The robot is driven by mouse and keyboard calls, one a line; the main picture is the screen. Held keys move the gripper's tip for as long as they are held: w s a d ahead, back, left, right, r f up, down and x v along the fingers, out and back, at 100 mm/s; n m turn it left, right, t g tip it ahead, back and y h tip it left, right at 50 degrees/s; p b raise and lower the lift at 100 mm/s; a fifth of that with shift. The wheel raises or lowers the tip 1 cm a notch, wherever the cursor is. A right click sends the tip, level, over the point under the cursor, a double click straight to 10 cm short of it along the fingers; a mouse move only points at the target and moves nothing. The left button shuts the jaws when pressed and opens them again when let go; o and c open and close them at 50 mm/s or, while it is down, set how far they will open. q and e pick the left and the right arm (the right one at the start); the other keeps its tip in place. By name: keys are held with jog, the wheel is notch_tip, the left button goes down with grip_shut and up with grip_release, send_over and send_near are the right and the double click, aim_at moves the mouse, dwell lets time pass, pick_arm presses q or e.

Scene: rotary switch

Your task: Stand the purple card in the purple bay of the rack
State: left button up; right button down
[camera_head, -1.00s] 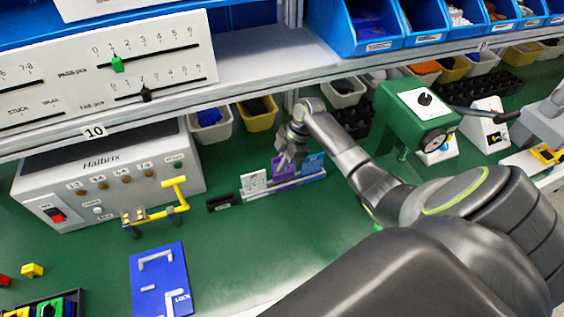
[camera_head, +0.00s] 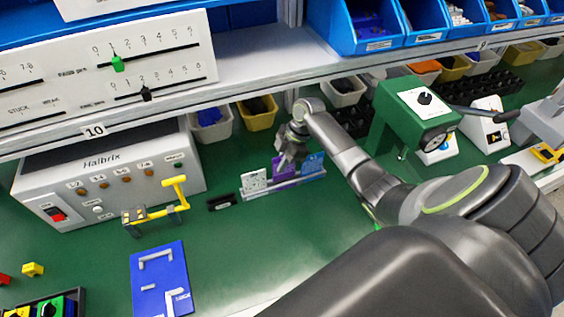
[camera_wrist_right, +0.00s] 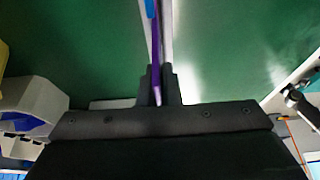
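The rack (camera_head: 262,192) is a low pale holder on the green bench. A white card (camera_head: 254,181) stands in its left part and a blue card (camera_head: 313,163) in its right part. The purple card (camera_head: 284,170) is upright between them, at the rack's middle. My right gripper (camera_head: 290,154) is above the rack and covers the card's top. In the right wrist view the gripper (camera_wrist_right: 159,84) is shut on the purple card (camera_wrist_right: 155,52), seen edge-on between the fingers. Whether the card's lower edge rests fully in the bay is hard to tell. My left gripper is out of view.
A small black block (camera_head: 221,202) lies left of the rack. The Halbrix box (camera_head: 105,180) with a yellow lever stands further left. A blue plate (camera_head: 160,280) lies in front. Bins (camera_head: 257,112) stand behind. A green press (camera_head: 410,115) is at right.

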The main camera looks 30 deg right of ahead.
aim_at(276, 181)
jog(key=shift+f+b, duration=1.1)
jog(key=shift+f, duration=0.65)
jog(key=c, duration=1.6)
grip_release()
jog(key=shift+o, duration=0.2)
jog(key=shift+r, duration=0.1)
jog(key=b+v, duration=0.2)
jog(key=v, duration=1.5)
jog(key=shift+d, duration=0.2)
jog(key=shift+r, duration=0.2)
notch_tip(276, 181, up, 9)
jog(key=p, duration=0.9)
